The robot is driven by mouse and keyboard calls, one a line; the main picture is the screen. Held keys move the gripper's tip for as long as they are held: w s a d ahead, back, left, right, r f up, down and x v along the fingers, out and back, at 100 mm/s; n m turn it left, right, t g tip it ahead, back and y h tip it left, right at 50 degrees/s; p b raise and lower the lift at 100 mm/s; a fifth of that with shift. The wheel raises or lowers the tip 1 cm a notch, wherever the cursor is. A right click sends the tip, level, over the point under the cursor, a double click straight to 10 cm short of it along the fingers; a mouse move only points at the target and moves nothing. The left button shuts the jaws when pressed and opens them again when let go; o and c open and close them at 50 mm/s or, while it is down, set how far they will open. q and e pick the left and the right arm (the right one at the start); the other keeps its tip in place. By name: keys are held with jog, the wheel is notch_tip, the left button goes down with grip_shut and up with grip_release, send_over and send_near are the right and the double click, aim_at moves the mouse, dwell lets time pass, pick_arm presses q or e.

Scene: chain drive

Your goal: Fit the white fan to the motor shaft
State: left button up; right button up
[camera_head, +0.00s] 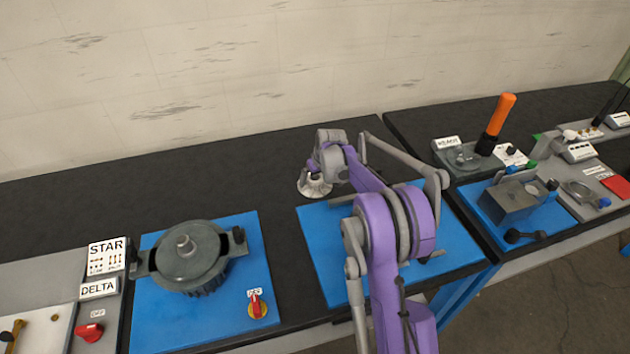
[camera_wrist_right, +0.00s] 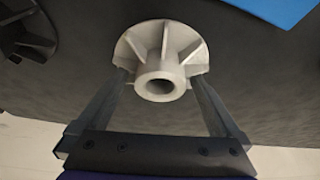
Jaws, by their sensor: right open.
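The white fan (camera_head: 314,187) stands on the black bench just behind the right blue mat. In the right wrist view the fan (camera_wrist_right: 160,50) shows its ribs and round hollow hub facing the camera. My right gripper (camera_wrist_right: 158,78) is open, with one finger on each side of the hub; I cannot tell whether they touch it. In the head view the right gripper (camera_head: 316,171) is over the fan, partly hidden by its own wrist. The dark grey motor (camera_head: 190,268) sits on the left blue mat with its short shaft (camera_head: 185,243) pointing up. My left gripper is out of view.
A red and yellow switch (camera_head: 257,305) is on the left mat (camera_head: 160,320). The right mat (camera_head: 325,265) holds grey rods partly behind my arm. A dark ribbed round part (camera_wrist_right: 27,32) shows at the wrist view's left edge. Bench between motor and fan is clear.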

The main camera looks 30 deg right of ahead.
jog(key=shift+s, duration=0.1)
jog(key=shift+c, duration=0.2)
jog(key=c, duration=1.5)
jog(key=shift+r, duration=0.1)
